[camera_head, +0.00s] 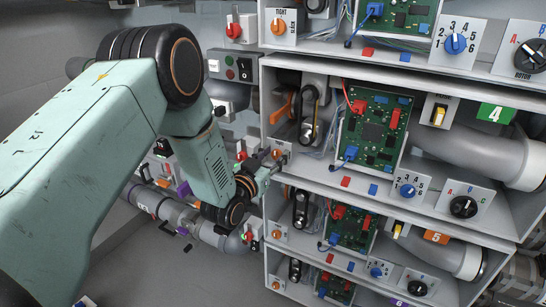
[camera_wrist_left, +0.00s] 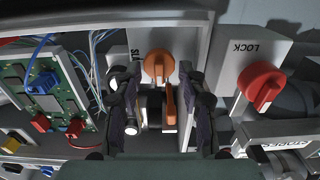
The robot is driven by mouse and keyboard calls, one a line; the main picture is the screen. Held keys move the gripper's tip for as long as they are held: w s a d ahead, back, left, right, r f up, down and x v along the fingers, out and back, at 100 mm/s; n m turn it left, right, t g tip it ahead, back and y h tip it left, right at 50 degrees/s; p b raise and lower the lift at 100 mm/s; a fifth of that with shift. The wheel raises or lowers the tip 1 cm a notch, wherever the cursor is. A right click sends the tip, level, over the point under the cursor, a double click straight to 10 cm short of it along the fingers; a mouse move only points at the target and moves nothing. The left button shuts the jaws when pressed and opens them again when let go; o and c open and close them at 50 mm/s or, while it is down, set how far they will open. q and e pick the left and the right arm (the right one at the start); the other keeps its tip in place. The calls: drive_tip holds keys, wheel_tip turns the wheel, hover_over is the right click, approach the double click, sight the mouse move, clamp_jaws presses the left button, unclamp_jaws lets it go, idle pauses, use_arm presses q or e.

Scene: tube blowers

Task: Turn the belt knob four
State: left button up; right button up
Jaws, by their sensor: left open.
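The belt knob four is an orange knob (camera_head: 277,154) on a pale plate at the left edge of the shelf with the green "4" tag. In the left wrist view the orange knob (camera_wrist_left: 158,65) shows its face, with part of the word "SL..." beside it. My left gripper (camera_head: 272,168) is at this plate, and its fingers partly cover it. In the wrist view my left gripper (camera_wrist_left: 159,88) is open, with one finger on each side of the knob and a gap to both. I cannot tell the exact depth between fingertips and knob. My right gripper is not in view.
A green circuit board (camera_head: 375,125) and a black belt (camera_head: 309,115) stand inside the shelf, right of the knob. A red LOCK knob (camera_wrist_left: 262,86) is close by in the wrist view. Grey pipes (camera_head: 165,210) run below my arm. The floor at lower left is clear.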

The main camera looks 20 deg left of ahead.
use_arm(q)
drive_tip(key=shift+c, duration=0.4)
clamp_jaws()
drive_tip(key=shift+m, duration=0.3)
drive_tip(key=m, duration=0.1)
drive_tip(key=m+p, duration=0.1)
drive_tip(key=m, duration=0.1)
drive_tip(key=shift+s+d+m, duration=0.1)
drive_tip(key=shift+d+m, duration=0.15)
drive_tip(key=shift+m, duration=0.05)
drive_tip(key=m, duration=0.2)
drive_tip(key=m+p, duration=0.1)
drive_tip(key=m, duration=0.1)
drive_tip(key=shift+d+f+m, duration=0.15)
drive_tip(key=shift+m, duration=0.15)
drive_tip(key=m, duration=0.3)
drive_tip(key=m+p, duration=0.1)
drive_tip(key=m, duration=0.2)
drive_tip(key=m+p, duration=0.1)
drive_tip(key=m, duration=0.2)
drive_tip(key=shift+d+f, duration=0.1)
drive_tip(key=shift+f, duration=0.25)
